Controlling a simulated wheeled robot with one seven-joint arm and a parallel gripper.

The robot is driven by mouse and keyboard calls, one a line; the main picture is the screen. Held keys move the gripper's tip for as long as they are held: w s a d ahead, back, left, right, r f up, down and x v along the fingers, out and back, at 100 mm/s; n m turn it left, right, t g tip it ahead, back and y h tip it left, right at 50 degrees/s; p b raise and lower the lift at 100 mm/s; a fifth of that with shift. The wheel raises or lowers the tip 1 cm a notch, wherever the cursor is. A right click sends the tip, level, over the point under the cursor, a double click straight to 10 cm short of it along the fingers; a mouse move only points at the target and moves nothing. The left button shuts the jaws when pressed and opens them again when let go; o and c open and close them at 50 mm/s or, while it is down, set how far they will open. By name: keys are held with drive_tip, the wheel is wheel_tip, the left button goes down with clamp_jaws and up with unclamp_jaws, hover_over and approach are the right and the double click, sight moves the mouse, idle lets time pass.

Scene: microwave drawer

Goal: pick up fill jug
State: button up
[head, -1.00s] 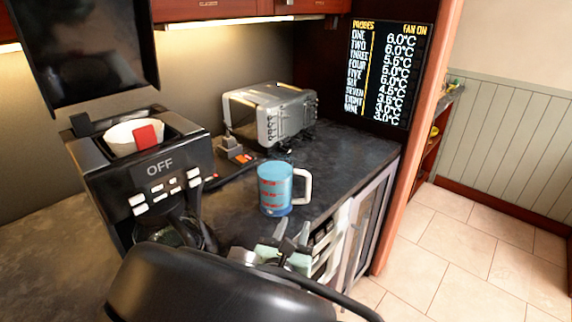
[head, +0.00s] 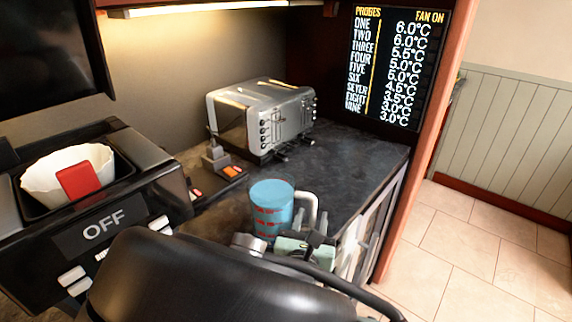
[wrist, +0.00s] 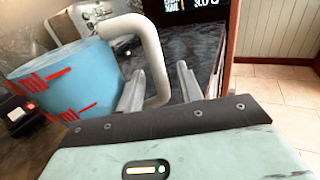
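The fill jug (head: 268,212) is a blue cup with red markings and a white handle, standing upright on the dark counter. Its handle (head: 311,200) points right, towards my gripper. My gripper (head: 311,222) is at the handle side of the jug, its lower part hidden by my black arm. In the wrist view, the jug (wrist: 62,82) is at the left. The two fingers of my gripper (wrist: 160,80) are spread apart, and the white handle shows between them. I cannot tell whether a finger touches it.
A coffee machine marked OFF (head: 95,225) stands close at the left. A silver toaster (head: 262,118) stands behind the jug. A small dark item with orange parts (head: 225,165) lies between them. The counter right of the toaster (head: 355,150) is clear.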

drive_tip(key=shift+w+d, duration=0.1)
drive_tip(key=shift+w, duration=0.35)
clamp_jaws()
idle(1.0)
drive_tip(key=shift+r, duration=0.15)
